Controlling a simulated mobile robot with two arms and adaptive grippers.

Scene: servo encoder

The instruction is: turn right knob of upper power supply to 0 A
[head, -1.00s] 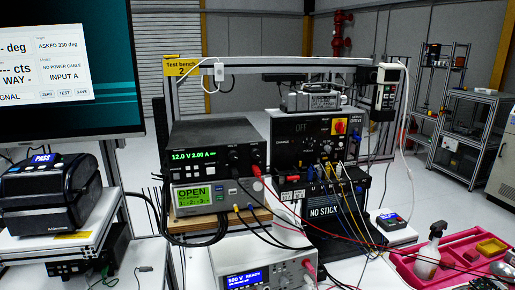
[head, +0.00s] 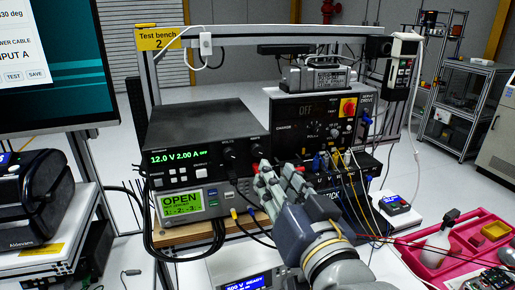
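The upper power supply (head: 188,126) is a black box whose green display (head: 172,157) reads 12.0 V 2.00 A OFF. Its left knob (head: 229,154) shows on the right part of the front. The right knob (head: 256,151) is dark, beside it, close above my gripper's tips; its pointer is too small to read. Contact cannot be told, nor whether the fingers are parted.
Below sits a grey unit with a green OPEN screen (head: 181,202). Right of the supply is a black drive unit (head: 306,110) with a red knob. Yellow, blue and red cables hang around my arm. A pink tray (head: 466,238) lies at the right.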

